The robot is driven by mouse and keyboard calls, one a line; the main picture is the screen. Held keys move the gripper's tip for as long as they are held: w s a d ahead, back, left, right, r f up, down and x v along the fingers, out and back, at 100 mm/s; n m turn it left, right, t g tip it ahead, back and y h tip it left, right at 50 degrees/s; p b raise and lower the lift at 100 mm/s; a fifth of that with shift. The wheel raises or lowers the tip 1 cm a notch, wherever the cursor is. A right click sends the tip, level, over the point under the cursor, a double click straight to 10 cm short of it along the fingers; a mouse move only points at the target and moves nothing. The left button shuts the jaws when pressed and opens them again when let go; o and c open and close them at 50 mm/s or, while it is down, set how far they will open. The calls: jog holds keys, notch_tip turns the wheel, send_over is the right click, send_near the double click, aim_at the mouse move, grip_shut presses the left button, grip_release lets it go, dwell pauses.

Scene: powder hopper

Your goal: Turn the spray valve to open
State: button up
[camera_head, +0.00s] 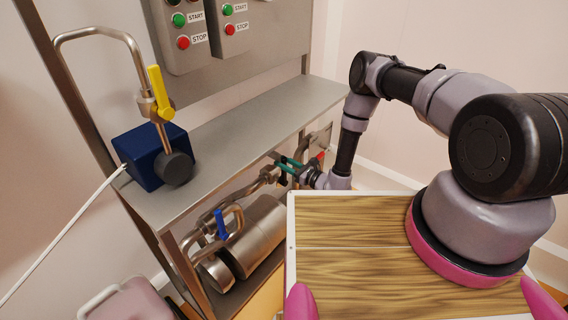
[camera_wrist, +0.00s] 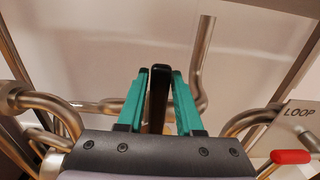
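No label reading "spray" is legible. A valve with a black lever (camera_wrist: 158,95) is straight ahead of my gripper in the wrist view. My gripper (camera_wrist: 160,75) has teal fingers, one on each side of this lever. They stand close to it, and I cannot tell whether they press on it. In the head view my gripper (camera_head: 284,162) is below the steel shelf's front edge, at the right end of the pipework. The lever there is too small and dark to read. The valve body is mostly hidden behind the fingers and palm.
A red-handled valve (camera_wrist: 291,157) by a "LOOP" plate (camera_wrist: 300,115) is at the wrist view's right. A blue-handled valve (camera_head: 221,225) is left of my gripper. A yellow-handled valve (camera_head: 160,91) rises above the steel shelf (camera_head: 245,115). Pipes crowd the space around my gripper.

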grip_shut()
dwell(1.2)
